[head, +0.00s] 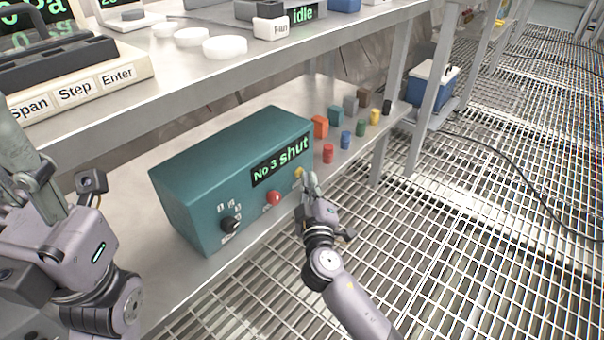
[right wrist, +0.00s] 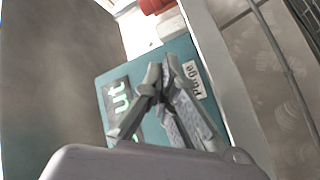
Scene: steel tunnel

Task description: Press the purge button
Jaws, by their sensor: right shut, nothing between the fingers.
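A teal control box (head: 190,170) sits on the lower shelf, its display (head: 282,160) reading "No 3 shut". Its front has a black knob (head: 230,224), a red button (head: 274,198) and a small yellow button (head: 299,172). My right gripper (head: 309,181) is shut and empty, its fingertips right at the yellow button; I cannot tell whether they touch. In the right wrist view, the shut fingertips (right wrist: 166,72) are in front of the box face beside the "Purge" label (right wrist: 193,80), and the button is hidden. My left gripper (head: 35,170) is at the left edge, partly cut off.
Several small coloured blocks (head: 348,120) stand on the shelf right of the box. A shelf post (head: 388,95) stands at the right. The grating floor (head: 500,200) is open, with a black cable across it.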

